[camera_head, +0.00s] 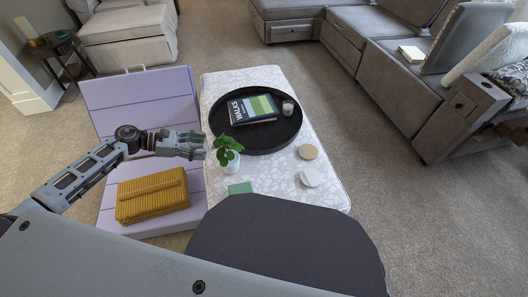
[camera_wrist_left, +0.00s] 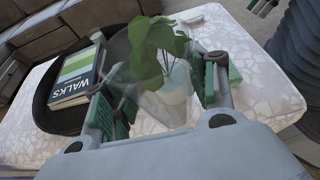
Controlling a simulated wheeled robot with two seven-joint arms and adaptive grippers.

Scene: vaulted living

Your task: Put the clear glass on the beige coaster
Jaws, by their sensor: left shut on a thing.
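My left gripper (camera_head: 203,146) is shut on the clear glass (camera_wrist_left: 150,100), which shows as a faint see-through shape between the fingers in the left wrist view. It is held above the left edge of the table, close to the potted plant. The glass is hard to make out in the head view. The beige coaster (camera_head: 308,151) lies flat and bare on the patterned table top, to the right of the gripper.
A potted plant (camera_head: 228,154) stands beside the gripper. A black round tray (camera_head: 284,133) holds a book (camera_head: 252,109) and a grey cup (camera_head: 288,107). A white coaster-like object (camera_head: 311,177) and a green block (camera_head: 240,188) lie near the table's front. A yellow basket (camera_head: 152,196) is at left.

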